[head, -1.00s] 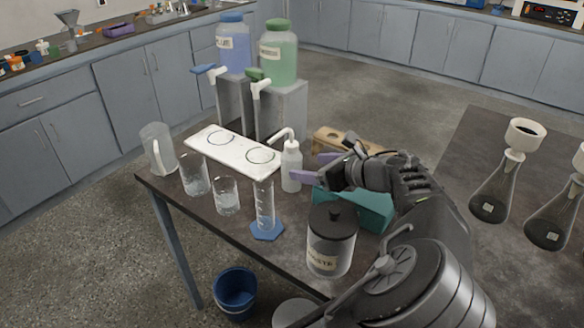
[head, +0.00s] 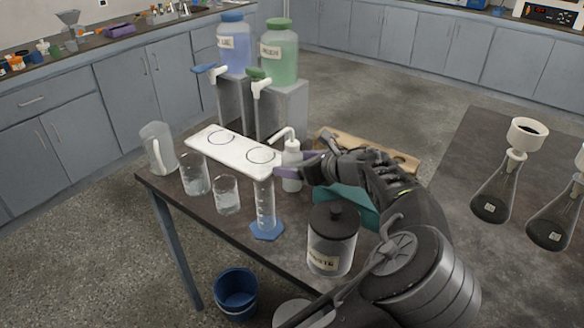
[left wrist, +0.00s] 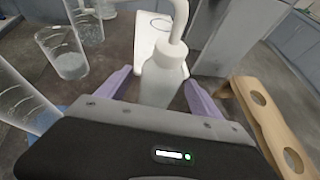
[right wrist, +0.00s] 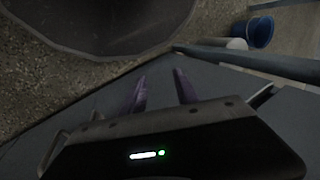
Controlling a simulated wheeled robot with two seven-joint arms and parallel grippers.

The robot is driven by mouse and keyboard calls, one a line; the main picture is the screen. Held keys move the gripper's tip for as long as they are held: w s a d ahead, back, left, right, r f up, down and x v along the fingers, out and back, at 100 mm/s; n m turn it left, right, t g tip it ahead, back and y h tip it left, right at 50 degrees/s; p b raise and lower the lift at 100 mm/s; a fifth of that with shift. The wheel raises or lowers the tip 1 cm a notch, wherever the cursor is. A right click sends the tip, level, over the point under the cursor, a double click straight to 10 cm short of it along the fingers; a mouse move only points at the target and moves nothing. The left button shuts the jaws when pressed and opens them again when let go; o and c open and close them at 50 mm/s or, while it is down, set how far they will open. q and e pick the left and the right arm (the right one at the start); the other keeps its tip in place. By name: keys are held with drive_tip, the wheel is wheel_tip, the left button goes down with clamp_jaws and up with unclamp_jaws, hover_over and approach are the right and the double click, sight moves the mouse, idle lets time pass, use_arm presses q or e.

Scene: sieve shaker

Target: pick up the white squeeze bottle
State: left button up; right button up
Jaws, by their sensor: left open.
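The white squeeze bottle (head: 291,157) with its bent spout stands upright on the dark table, at the front right corner of the white plate. My left gripper (head: 283,171) is open, with its purple fingers at the bottle's body. In the left wrist view the bottle (left wrist: 161,82) stands between the two open fingers, with a gap visible on each side. The bottle's lower part is partly hidden by the gripper. My right gripper (right wrist: 160,80) shows only in the right wrist view, with its fingers apart and nothing between them.
A graduated cylinder (head: 265,208) and a lidded jar (head: 331,240) stand close in front. Beakers (head: 226,195) stand to the left. A wooden rack (head: 400,160) and a teal box (head: 352,203) lie beside my left arm. The white plate (head: 236,152) is behind.

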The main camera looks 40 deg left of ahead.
sight(296, 145)
use_arm(q)
drive_tip(key=shift+c, duration=0.5)
drive_tip(key=c, duration=0.7)
drive_tip(key=shift+c, duration=0.2)
drive_tip(key=shift+r, duration=0.15)
wheel_tip(296, 145, up, 10)
drive_tip(key=shift+f+p, duration=0.1)
drive_tip(key=shift+p, duration=0.7)
